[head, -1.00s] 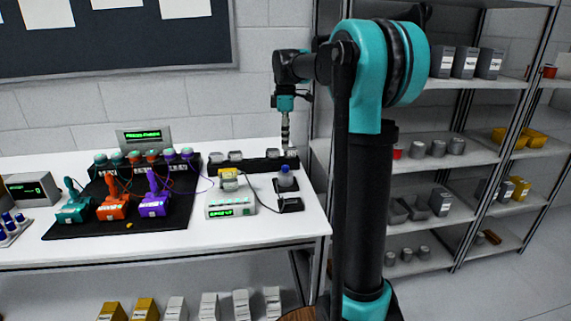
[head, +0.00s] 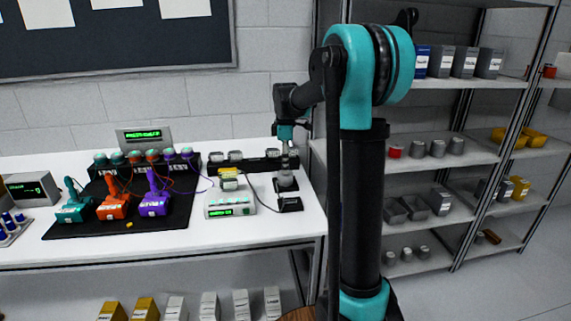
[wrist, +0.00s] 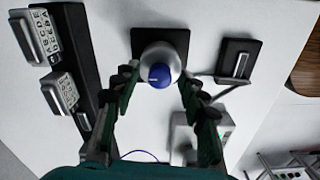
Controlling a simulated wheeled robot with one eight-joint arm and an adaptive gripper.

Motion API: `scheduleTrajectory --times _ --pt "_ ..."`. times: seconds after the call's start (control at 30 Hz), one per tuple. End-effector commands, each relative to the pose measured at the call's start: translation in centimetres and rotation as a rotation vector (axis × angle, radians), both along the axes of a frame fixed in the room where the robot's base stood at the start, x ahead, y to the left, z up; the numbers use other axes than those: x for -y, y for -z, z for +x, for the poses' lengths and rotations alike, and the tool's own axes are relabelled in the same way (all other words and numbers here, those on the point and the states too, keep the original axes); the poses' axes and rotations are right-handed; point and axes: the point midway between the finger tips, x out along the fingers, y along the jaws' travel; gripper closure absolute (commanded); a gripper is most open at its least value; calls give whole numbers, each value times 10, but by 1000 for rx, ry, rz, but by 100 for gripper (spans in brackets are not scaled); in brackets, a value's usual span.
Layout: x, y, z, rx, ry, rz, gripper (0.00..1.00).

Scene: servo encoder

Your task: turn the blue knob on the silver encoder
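The blue knob (wrist: 160,76) sits on top of the rounded silver encoder (wrist: 168,52) in the wrist view, with a small pale mark on its face. The encoder stands on a black square base (wrist: 140,36). My gripper (wrist: 157,82) is open, with one finger on each side of the knob, and gaps show between fingers and knob. In the head view my gripper (head: 286,160) is right above the silver encoder (head: 286,184) near the right end of the white table, and it hides the knob.
A second black plate (wrist: 238,62) with a silver part lies beside the encoder. A white box with a green display (head: 229,205) stands to its left, and a black rack (head: 245,164) runs behind. Shelves (head: 440,84) stand to the right.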

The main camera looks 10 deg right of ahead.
Motion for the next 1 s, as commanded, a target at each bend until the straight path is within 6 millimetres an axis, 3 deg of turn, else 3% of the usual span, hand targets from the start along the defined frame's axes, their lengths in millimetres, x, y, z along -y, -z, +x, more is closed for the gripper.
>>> scheduleTrajectory --times 0.03,0.3,0.67,1.0 --pt "0 0 0 0 0 0 66" --pt "0 0 0 0 0 0 99" --pt "0 0 0 0 39 0 100" --pt "0 0 0 0 261 0 100"
